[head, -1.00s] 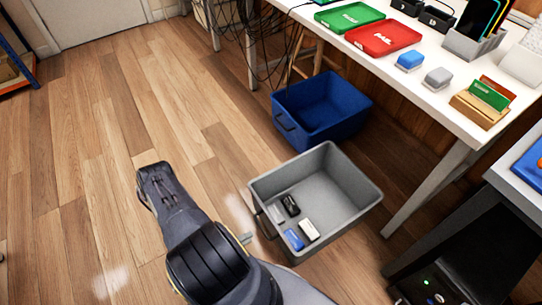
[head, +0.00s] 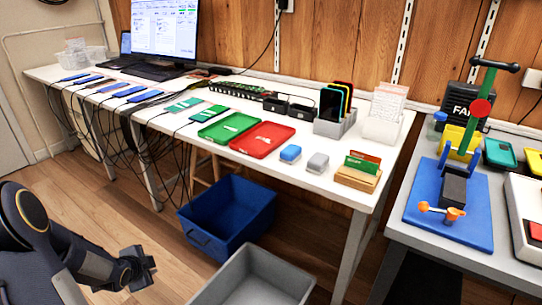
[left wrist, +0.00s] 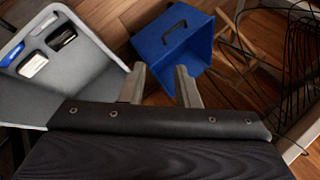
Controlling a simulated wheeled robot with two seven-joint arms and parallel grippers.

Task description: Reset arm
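My left arm comes in at the lower left of the head view. My left gripper (head: 138,270) is over the floor, to the left of the grey bin (head: 262,280) and below the blue bin (head: 227,215). In the left wrist view its two fingers (left wrist: 161,85) stand apart with nothing between them. The blue bin (left wrist: 175,45) shows beyond the fingertips there. The grey bin (left wrist: 75,75) is at the left of that view, with several small items inside. My right gripper is in no view.
A white table (head: 330,145) carries phones, a green tray (head: 227,125), a red tray (head: 262,138) and a monitor (head: 165,28). Cables hang below it. A grey table (head: 440,245) with a blue fixture stands right. The floor at left is clear.

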